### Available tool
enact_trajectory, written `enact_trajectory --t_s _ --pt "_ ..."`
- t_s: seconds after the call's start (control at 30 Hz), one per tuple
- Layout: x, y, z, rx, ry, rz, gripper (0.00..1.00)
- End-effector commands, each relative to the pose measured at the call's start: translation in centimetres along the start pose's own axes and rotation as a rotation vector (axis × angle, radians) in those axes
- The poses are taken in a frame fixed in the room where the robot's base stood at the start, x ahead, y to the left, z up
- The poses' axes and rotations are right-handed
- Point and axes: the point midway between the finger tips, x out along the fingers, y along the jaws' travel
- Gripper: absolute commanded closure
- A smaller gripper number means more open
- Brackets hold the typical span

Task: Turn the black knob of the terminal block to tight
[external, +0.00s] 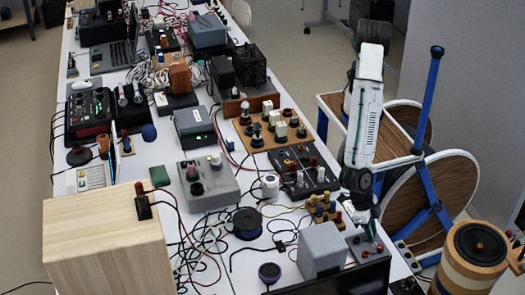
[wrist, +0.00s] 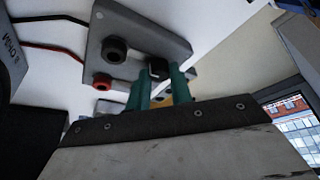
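The terminal block is a grey plate (wrist: 165,35) in the wrist view, with a black round terminal (wrist: 115,48) and a red one (wrist: 102,80) on its left part. A black knob (wrist: 157,67) on its right part shows between the teal fingertips of my gripper (wrist: 159,78). The fingers stand apart, one on each side of this knob. Whether they press on it cannot be told. In the external view my gripper (external: 367,230) points down over the small grey plate (external: 368,247) at the front right of the table, and hides part of it.
A grey box (external: 321,250) and a dark screen (external: 335,283) stand close to the left and front of my gripper. Coloured terminals (external: 324,208) lie just behind. A wooden box (external: 105,240) is at the front left. Black and red wires run left from the plate.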

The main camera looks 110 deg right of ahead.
Motion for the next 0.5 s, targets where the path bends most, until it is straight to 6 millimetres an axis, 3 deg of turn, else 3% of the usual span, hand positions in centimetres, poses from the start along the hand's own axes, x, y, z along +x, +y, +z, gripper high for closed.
enact_trajectory --t_s 0.5 --pt "-0.05 -0.04 0.0 0.082 0.0 0.035 1.0"
